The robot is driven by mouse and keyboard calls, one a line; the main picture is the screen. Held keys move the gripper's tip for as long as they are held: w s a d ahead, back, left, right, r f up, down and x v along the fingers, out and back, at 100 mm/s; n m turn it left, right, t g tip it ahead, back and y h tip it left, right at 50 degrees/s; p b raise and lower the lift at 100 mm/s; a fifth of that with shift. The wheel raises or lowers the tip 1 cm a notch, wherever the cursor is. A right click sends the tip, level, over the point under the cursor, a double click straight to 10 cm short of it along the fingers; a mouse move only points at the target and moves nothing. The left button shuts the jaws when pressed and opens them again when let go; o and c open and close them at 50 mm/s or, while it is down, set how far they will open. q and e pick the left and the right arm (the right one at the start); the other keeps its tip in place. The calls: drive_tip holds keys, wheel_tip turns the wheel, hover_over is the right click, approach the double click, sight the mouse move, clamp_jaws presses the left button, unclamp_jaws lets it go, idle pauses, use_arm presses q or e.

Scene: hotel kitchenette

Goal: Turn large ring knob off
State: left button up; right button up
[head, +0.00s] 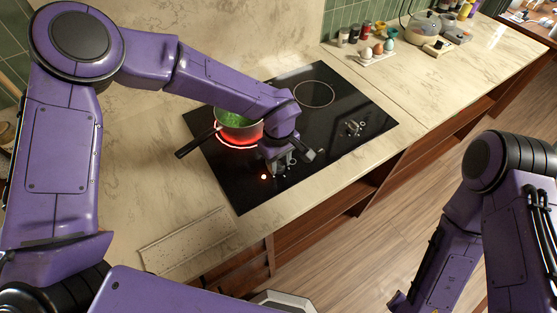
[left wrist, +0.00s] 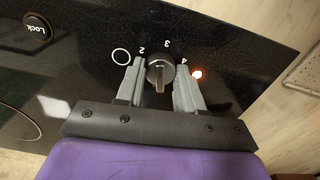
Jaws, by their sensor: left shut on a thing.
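The cooktop (head: 222,168) is black glass, and a large ring (head: 238,146) glows red under a pot (head: 240,129) with green contents. In the left wrist view, a dark round knob (left wrist: 160,73) with a raised bar sits among the numbers 2, 3 and 4 and a circle mark. My left gripper (left wrist: 159,72) has a finger on each side of this knob and is shut on it. In the head view, my left gripper (head: 283,164) hides most of the knob. An orange-white indicator light (left wrist: 197,73) is lit beside the knob. My right gripper is out of view.
The pot's black handle (head: 197,142) sticks out to the left. More knobs (head: 354,127) stand at the cooktop's right, and an unlit ring (head: 314,94) lies behind. Jars and eggs (head: 372,45) stand at the back.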

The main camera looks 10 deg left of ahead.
use_arm(q)
drive_tip(key=n, duration=0.8)
drive_tip(key=shift+n, duration=0.3)
drive_tip(key=n, duration=0.4)
drive_tip(key=n+b, duration=0.1)
drive_tip(key=n, duration=0.4)
drive_tip(key=n+b, duration=0.2)
drive_tip(key=n, duration=0.2)
drive_tip(key=shift+n, duration=0.3)
drive_tip(key=n+b, duration=0.2)
drive_tip(key=n, duration=0.2)
drive_tip(key=shift+n, duration=0.3)
drive_tip(key=n+b, duration=0.3)
drive_tip(key=n, duration=0.2)
drive_tip(key=shift+f, duration=0.1)
drive_tip(key=shift+n+b, duration=1.2)
drive_tip(key=shift+n, duration=0.3)
